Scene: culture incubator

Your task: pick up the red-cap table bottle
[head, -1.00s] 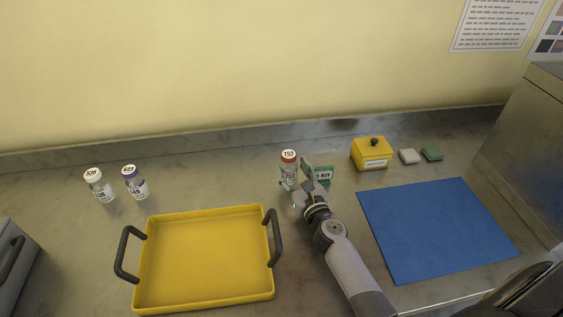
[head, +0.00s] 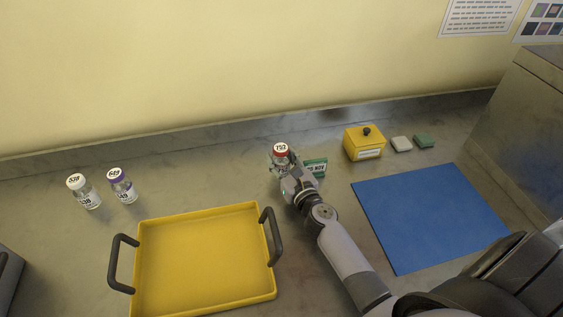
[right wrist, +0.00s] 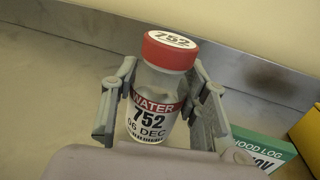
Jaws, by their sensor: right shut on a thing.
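The red-cap bottle (head: 281,149) stands upright on the steel counter near the back wall, behind and right of the yellow tray. In the right wrist view the bottle (right wrist: 157,100) has a red cap marked 752 and a label reading WATER, 752, 06 DEC. My right gripper (head: 282,165) is around it, with a finger on each side of the bottle's body, shut on it. The fingers also show in the right wrist view (right wrist: 160,105). I cannot tell whether the bottle's base touches the counter. My left gripper is not in view.
A yellow tray (head: 139,260) with dark handles lies front left. A white-cap bottle (head: 83,192) and a purple-cap bottle (head: 122,186) stand left. A green box (head: 316,167) is close right of my gripper. A yellow box (head: 363,144) and blue mat (head: 430,215) are further right.

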